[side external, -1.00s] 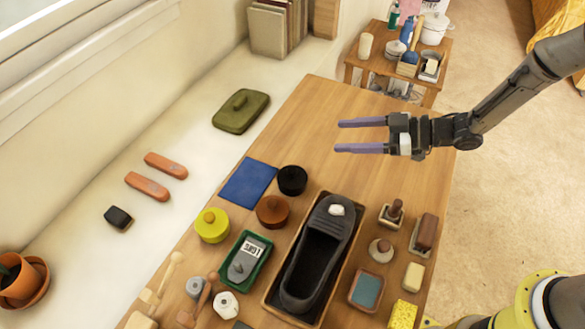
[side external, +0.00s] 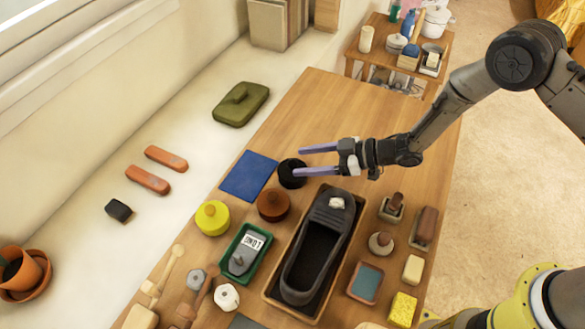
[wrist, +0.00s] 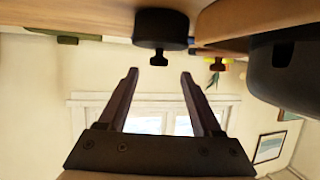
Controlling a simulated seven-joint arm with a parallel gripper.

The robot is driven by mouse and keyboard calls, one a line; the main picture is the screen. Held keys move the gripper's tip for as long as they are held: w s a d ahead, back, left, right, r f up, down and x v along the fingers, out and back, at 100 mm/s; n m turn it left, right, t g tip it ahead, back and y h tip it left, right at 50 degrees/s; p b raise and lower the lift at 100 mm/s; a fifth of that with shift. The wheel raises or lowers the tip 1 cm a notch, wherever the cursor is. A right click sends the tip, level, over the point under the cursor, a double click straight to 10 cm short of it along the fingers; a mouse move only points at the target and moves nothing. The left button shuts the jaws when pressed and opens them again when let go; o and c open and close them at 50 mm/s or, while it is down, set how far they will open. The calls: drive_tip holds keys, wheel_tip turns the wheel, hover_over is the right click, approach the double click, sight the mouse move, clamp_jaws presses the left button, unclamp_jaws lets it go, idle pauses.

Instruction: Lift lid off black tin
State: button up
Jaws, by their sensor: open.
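The round black tin (side external: 290,181) stands upright on the wooden table, at the right edge of a blue cloth. My gripper (side external: 300,160) is open and empty, and its purple fingers reach across the tin's far side in the side view. One finger hides part of the tin's top. In the wrist view, which is upside down, the black tin (wrist: 160,27) has a lid knob (wrist: 158,59). The knob lies between the directions of the two fingertips (wrist: 160,74), apart from both. The seam between lid and tin is not clear.
A brown tin (side external: 273,205) and a yellow tin (side external: 213,217) stand close by. The blue cloth (side external: 248,175) lies to the left. The table's far end is clear.

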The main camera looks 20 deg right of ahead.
sight(292, 163)
drive_tip(key=shift+f+x, duration=0.2)
drive_tip(key=shift+x, duration=2.05)
drive_tip(key=shift+d, duration=0.15)
clamp_jaws()
